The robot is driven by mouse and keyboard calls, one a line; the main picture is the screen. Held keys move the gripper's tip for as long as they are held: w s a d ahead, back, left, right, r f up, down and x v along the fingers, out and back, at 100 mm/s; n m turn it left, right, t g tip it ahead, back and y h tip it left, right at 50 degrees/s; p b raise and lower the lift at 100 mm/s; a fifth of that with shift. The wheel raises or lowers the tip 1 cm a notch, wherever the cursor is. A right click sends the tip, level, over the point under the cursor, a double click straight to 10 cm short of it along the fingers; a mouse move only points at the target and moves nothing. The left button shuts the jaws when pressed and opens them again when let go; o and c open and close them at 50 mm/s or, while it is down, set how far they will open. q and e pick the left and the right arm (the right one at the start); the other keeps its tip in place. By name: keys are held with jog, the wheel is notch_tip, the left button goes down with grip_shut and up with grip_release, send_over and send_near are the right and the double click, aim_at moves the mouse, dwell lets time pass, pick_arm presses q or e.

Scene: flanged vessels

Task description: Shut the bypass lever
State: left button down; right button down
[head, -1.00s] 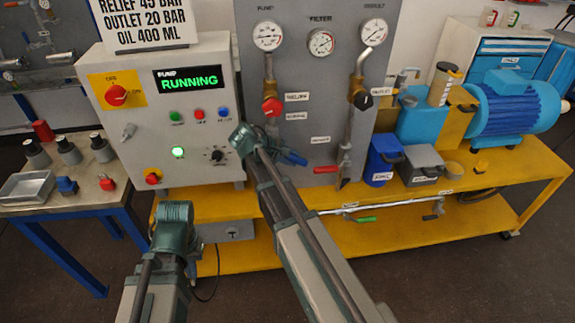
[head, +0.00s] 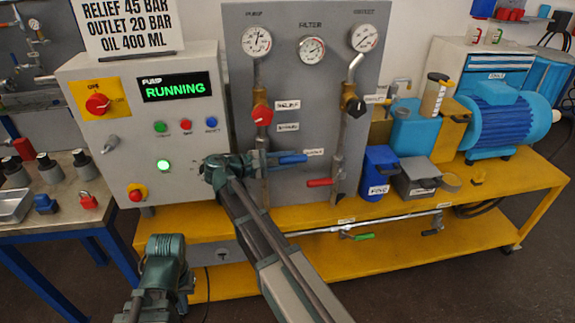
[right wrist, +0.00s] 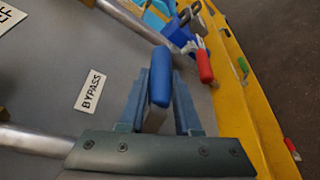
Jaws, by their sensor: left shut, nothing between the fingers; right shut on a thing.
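The bypass lever has a blue handle (head: 293,159) on the grey panel in the head view, pointing right and nearly level. In the right wrist view the handle (right wrist: 160,76) stands between the two fingers, near the BYPASS label (right wrist: 90,90). My right gripper (head: 272,159) is shut on this lever; my wrist hides part of its pivot in the head view. My left gripper (head: 166,262) is low at the left, in front of the yellow bench and away from the panel. It is shut and empty, its fingertips hard to make out.
A red-handled lever (head: 320,182) is right of the bypass lever; it also shows in the right wrist view (right wrist: 204,66). A red knob (head: 262,115) is above. The control box (head: 150,120) reads RUNNING. Blue (head: 380,172) and grey (head: 417,178) boxes stand on the bench.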

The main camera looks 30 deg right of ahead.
dwell(0.4)
jog(key=c, duration=0.6)
grip_release()
jog(key=p+v, duration=0.2)
jog(key=v, duration=1.1)
jog(key=shift+a+p, duration=0.35)
jog(key=shift+a, duration=0.05)
